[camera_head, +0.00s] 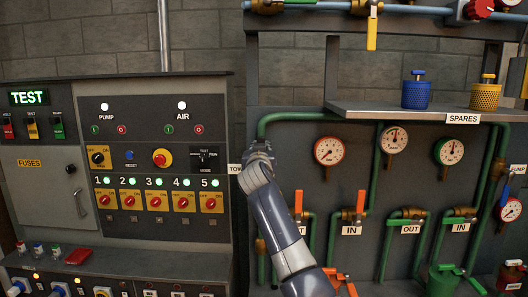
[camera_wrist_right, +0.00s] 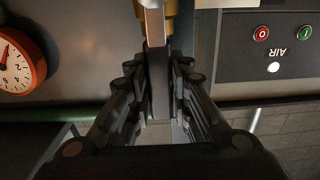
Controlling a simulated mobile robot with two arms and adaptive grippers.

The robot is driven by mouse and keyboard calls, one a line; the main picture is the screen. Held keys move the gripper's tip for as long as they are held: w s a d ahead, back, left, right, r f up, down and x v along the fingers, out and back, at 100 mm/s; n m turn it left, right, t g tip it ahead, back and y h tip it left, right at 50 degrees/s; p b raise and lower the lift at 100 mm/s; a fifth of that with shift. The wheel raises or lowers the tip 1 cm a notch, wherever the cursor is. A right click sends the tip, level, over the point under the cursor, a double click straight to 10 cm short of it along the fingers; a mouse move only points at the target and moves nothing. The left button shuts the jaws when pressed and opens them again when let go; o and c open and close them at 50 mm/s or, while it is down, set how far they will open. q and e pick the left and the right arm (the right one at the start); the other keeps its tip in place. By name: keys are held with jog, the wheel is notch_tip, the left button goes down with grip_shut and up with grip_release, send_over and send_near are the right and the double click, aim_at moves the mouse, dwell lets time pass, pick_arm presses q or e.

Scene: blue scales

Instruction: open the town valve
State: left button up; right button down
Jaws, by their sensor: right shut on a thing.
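My right gripper (camera_head: 257,160) is at the wall between the switch panel and the gauges, beside a partly covered label (camera_head: 235,169) that reads "TOW". In the head view my arm and gripper hide the valve. In the right wrist view the gripper (camera_wrist_right: 159,75) is shut on a flat grey lever (camera_wrist_right: 155,27), one finger on each side of it. A brass fitting (camera_wrist_right: 172,22) shows behind the lever. My left gripper is not in view.
The switch panel (camera_head: 220,110) stands close to the left of the gripper. A red-rimmed gauge (camera_head: 329,150) and green pipes (camera_head: 290,117) are to the right. The spares shelf (camera_head: 400,112) juts out above the gauges, and orange-handled valves (camera_head: 360,203) sit lower right.

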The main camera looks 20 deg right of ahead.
jog(key=shift+a, duration=0.1)
dwell(0.4)
jog(key=c, duration=1.4)
grip_release()
jog(key=shift+c, duration=0.2)
jog(key=v, duration=1.2)
